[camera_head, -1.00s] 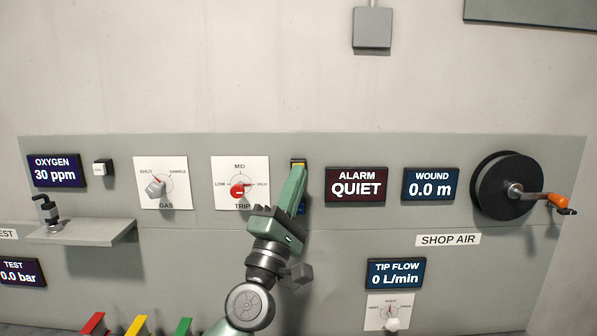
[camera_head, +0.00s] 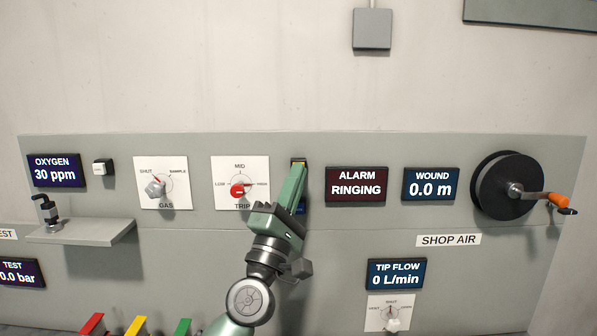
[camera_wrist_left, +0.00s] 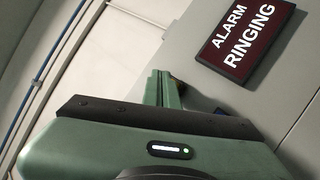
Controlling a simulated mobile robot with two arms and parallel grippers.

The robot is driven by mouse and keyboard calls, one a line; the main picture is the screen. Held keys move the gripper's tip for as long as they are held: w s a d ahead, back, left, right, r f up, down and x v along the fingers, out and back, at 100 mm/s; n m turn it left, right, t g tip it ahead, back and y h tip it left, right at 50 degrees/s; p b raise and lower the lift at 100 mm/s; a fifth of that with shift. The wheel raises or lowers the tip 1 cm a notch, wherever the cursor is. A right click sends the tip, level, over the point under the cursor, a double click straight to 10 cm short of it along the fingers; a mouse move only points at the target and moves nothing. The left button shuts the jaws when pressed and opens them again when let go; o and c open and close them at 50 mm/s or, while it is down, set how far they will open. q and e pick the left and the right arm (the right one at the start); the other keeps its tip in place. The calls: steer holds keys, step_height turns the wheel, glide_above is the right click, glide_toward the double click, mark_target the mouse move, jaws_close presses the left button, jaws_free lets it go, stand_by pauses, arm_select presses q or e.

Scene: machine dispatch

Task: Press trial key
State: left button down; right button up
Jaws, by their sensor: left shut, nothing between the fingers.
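My right gripper is not in view.
The trip dial (camera_head: 239,185) with a red knob sits close left of the gripper. The gas dial (camera_head: 161,184) is farther left. The wound display (camera_head: 430,184) and a black reel with an orange-handled crank (camera_head: 510,187) are at right. A small shelf (camera_head: 85,231) juts out at left.

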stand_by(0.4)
arm_select(q)
steer(key=shift+s+p, duration=0.8)
steer(key=shift+s, duration=0.05)
steer(key=s+p, duration=0.3)
steer(key=s, duration=0.2)
stand_by(0.6)
